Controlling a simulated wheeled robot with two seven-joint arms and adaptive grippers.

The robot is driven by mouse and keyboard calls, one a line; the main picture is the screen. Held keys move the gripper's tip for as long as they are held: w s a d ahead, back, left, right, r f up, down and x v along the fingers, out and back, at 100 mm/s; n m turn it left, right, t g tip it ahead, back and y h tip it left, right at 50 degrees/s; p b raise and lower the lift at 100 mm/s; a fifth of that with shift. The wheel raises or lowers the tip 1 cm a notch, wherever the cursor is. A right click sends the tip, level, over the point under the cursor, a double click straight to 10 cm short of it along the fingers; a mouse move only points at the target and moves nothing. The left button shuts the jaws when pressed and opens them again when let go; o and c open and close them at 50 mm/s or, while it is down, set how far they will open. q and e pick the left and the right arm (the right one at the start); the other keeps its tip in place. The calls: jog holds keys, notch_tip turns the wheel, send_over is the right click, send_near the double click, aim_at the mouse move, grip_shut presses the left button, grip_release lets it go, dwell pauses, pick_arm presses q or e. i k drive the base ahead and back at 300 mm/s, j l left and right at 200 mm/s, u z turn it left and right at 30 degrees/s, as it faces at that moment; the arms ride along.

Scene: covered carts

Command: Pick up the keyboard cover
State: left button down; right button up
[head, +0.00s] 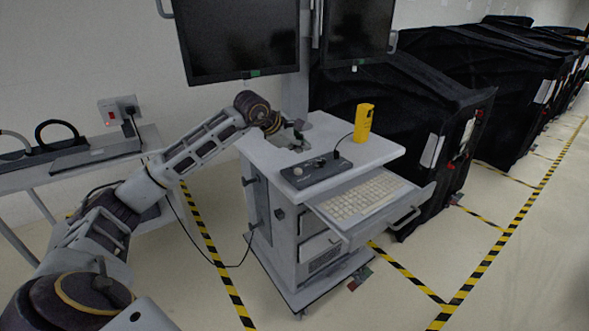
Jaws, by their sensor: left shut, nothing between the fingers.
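A pale keyboard (362,198) lies on a pulled-out tray (412,203) at the front of a grey cart (262,208). I cannot make out a separate cover on the keyboard. My left gripper (298,140) is over the rear left part of the cart top, behind a dark control box and apart from the keyboard. It is shut and empty; its fingertips are small and hard to make out. My right gripper is not in view.
The dark control box (316,171) and a yellow upright device (363,123) stand on the cart top, with a cable between them. Two monitors (238,38) hang above. Black-covered carts (405,105) stand to the right. A side table (95,152) is at left.

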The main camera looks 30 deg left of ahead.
aim_at(63, 163)
jog(key=j+u, duration=0.1)
jog(key=u, duration=2.45)
